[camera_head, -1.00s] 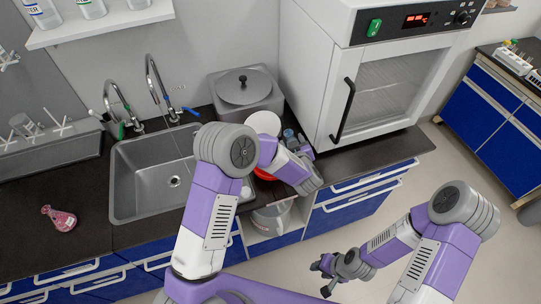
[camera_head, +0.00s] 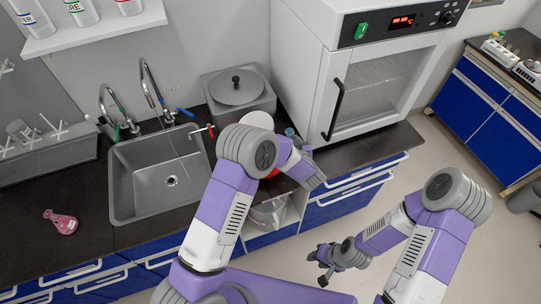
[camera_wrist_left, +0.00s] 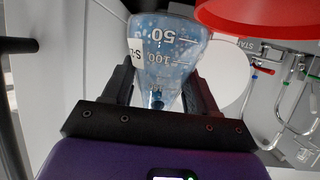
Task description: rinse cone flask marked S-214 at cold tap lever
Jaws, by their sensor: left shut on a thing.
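A conical flask with blue speckled contents (camera_wrist_left: 165,50) is held between the fingers of my left gripper (camera_wrist_left: 160,95) in the left wrist view. Its label is partly readable as "S-2"; the rest is hidden. In the head view my left arm hides most of that gripper. The blue tap lever (camera_head: 187,112) sits beside the right gooseneck tap (camera_head: 152,85), behind the sink (camera_head: 150,185). A green lever (camera_head: 117,132) is at the left tap, and a red lever (camera_head: 211,131) is near the sink's right back corner. My right gripper (camera_head: 324,267) is open and empty over the floor.
A grey lidded bath (camera_head: 238,92) and a white oven (camera_head: 385,90) stand behind and right of my left arm. A red round thing (camera_wrist_left: 260,18) is close to the flask in the wrist view.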

